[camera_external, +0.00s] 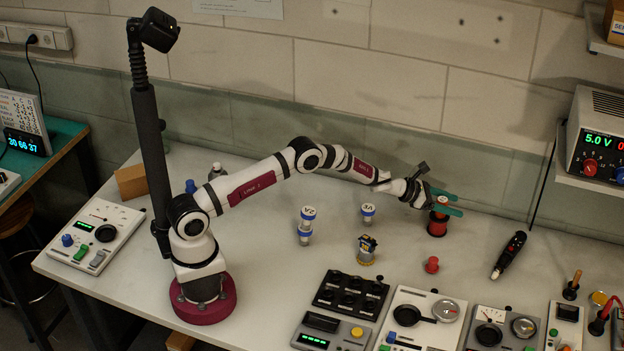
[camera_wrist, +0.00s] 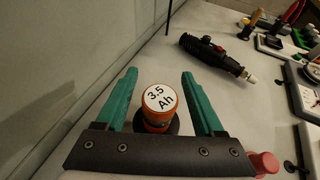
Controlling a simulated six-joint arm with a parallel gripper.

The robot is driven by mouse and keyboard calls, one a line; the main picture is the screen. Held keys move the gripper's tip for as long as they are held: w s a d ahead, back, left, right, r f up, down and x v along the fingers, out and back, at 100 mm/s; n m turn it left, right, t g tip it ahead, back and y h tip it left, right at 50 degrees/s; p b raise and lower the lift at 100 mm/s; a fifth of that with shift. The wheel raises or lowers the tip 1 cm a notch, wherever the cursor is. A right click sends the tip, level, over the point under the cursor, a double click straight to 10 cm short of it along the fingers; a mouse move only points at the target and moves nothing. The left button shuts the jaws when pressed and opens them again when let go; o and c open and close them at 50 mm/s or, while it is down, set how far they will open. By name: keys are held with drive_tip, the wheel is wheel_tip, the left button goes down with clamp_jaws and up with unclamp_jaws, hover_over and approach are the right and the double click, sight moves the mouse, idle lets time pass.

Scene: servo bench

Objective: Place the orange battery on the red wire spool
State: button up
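The orange battery (camera_wrist: 158,118) has a white top marked "3.5 Ah" and stands upright between my gripper's green fingers. In the external view the battery (camera_external: 441,207) is partly hidden by the fingers, above the red wire spool (camera_external: 437,229). The spool has red sides and a dark base. In the wrist view a dark round flange (camera_wrist: 174,126) shows around the battery's foot, and the battery appears to rest on the spool. My gripper (camera_external: 457,206) is open around the battery. Gaps show on both sides between the fingers and the battery in the wrist view.
A red knob-like piece (camera_external: 432,265) lies in front of the spool. A black pen-shaped tool (camera_external: 509,255) lies to the right. Blue-and-white cylinders (camera_external: 306,224) and a gold component (camera_external: 367,250) stand to the left. Instrument panels (camera_external: 430,315) line the front. The wall is close behind.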

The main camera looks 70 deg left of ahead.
drive_tip(key=shift+s+a+r, duration=0.1)
drive_tip(key=shift+s+r, duration=0.1)
drive_tip(key=shift+r, duration=0.05)
drive_tip(key=v, duration=1.2)
drive_tip(key=s+d+r+m+g+h, duration=0.2)
drive_tip(key=s+d+r+m+g, duration=0.2)
drive_tip(key=s+d+r+m, duration=0.4)
drive_tip(key=s+d+r+m+g+h, duration=0.3)
drive_tip(key=s+d+r+m, duration=0.15)
drive_tip(key=s+m, duration=0.55)
drive_tip(key=s+a+f+m+g+y, duration=0.1)
drive_tip(key=s+a+m+g+y, duration=0.15)
drive_tip(key=s+m, duration=0.55)
drive_tip(key=s+a+f+m+g+y, duration=0.1)
drive_tip(key=s+m+g+y, duration=0.25)
drive_tip(key=s, duration=0.85)
drive_tip(key=s+a+m+y, duration=0.5)
drive_tip(key=s+a+m, duration=0.2)
drive_tip(key=s+a, duration=0.2)
drive_tip(key=shift+s+a+f+m+y, duration=0.35)
drive_tip(key=shift+a+y, duration=0.05)
drive_tip(key=shift+a, duration=0.8)
